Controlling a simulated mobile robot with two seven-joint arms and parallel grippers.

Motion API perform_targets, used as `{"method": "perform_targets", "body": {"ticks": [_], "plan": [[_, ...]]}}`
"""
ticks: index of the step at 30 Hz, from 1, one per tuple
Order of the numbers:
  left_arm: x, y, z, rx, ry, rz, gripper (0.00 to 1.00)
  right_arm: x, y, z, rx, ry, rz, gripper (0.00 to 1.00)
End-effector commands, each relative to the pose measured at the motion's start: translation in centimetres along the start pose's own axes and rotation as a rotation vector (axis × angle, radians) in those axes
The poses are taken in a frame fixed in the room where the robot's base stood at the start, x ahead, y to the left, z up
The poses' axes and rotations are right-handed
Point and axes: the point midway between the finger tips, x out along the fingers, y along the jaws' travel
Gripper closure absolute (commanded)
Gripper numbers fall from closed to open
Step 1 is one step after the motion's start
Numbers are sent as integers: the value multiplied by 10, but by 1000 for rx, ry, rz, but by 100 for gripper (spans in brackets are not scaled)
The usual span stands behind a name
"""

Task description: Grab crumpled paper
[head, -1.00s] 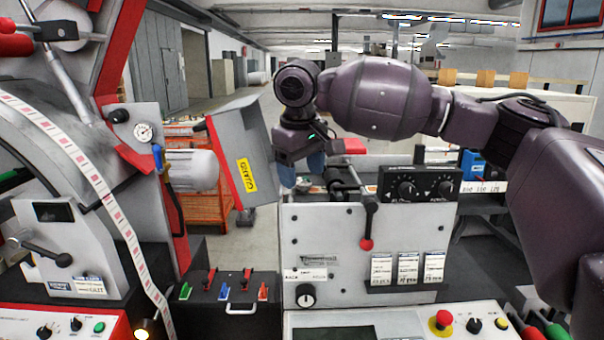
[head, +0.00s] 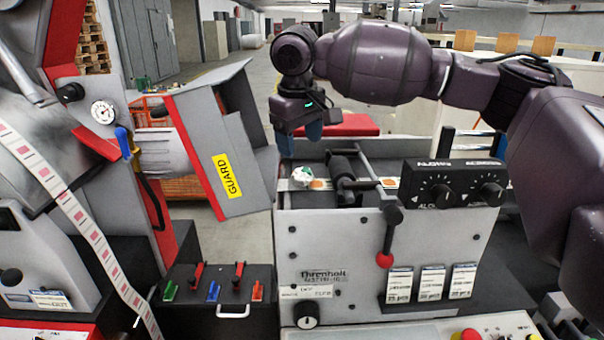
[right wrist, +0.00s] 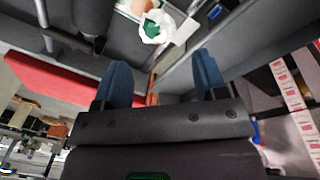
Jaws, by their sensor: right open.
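The crumpled paper (head: 301,177), white with green patches, lies inside the open top of the grey machine (head: 340,225), at the left end of the label strip (head: 320,184). It also shows in the right wrist view (right wrist: 155,27), beyond my fingertips and near the strip. My right gripper (head: 300,140) hangs above the machine, just above and behind the paper in the head view. Its two blue fingers (right wrist: 160,80) are apart with nothing between them. My left gripper is not in view.
The grey guard (head: 225,150) with a red edge stands raised left of the paper. A black roller (head: 342,170) and a red-knobbed lever (head: 385,258) are to the right. A block with coloured switches (head: 215,290) sits at lower left.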

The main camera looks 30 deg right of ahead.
Motion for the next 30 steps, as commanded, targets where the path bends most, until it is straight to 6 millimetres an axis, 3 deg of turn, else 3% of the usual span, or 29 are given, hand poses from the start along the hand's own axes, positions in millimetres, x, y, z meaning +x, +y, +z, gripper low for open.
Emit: {"method": "perform_targets", "body": {"ticks": [4, 14, 21, 30], "plan": [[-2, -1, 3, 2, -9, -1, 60, 20, 0, 0, 0, -2, -1, 34], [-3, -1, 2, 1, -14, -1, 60, 44, 2, -1, 0, -2, -1, 34], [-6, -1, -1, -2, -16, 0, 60, 76, 4, -3, -1, -2, 0, 34], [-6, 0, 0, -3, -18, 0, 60, 84, 4, -3, 1, 0, -1, 34]]}}
